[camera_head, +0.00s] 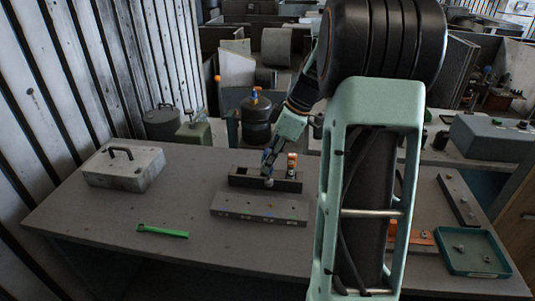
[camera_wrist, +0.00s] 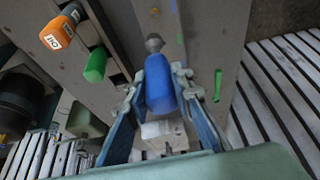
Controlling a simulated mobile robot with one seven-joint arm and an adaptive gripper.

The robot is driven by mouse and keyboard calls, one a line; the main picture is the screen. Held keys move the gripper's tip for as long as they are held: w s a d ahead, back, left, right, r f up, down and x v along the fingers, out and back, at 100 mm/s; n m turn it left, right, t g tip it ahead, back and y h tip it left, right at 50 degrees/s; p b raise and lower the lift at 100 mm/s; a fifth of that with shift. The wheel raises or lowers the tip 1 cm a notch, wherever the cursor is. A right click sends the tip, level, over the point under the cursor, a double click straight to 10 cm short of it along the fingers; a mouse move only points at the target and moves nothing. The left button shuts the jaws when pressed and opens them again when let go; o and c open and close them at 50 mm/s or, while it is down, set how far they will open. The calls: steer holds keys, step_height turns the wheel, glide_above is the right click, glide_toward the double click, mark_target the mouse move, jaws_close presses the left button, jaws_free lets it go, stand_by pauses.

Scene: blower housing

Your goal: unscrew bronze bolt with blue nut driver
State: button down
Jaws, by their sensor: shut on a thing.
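My gripper (camera_wrist: 160,100) is shut on the blue handle of the blue nut driver (camera_wrist: 160,85), with one finger on each side. A grey metal end of the driver shows beyond the handle in the wrist view. In the head view my gripper (camera_head: 268,170) is at the dark rack (camera_head: 239,180), where a little blue of the driver shows. I cannot tell whether the driver is still in the rack. A long grey block (camera_head: 230,210) with several small bolts lies in front of the rack. A small brownish spot in the wrist view may be the bronze bolt; I cannot tell.
An orange-handled driver (camera_wrist: 62,28) and a green-handled one (camera_wrist: 95,65) stand beside the blue one. A green strip (camera_head: 162,231) and a grey box with a handle (camera_head: 120,168) lie at the left. A teal tray (camera_head: 451,262) is at the right. The table's front left is mostly clear.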

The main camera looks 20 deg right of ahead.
mark_target(270, 182)
steer(key=shift+s+d+f, duration=0.1)
steer(key=shift+s, duration=0.6)
steer(key=shift+f+b, duration=1.35)
steer(key=shift+f, duration=1.05)
steer(key=shift+f+b, duration=0.45)
steer(key=shift+b, duration=0.1)
steer(key=shift+f+b, duration=0.3)
steer(key=shift+b, duration=0.1)
steer(key=shift+b, duration=0.3)
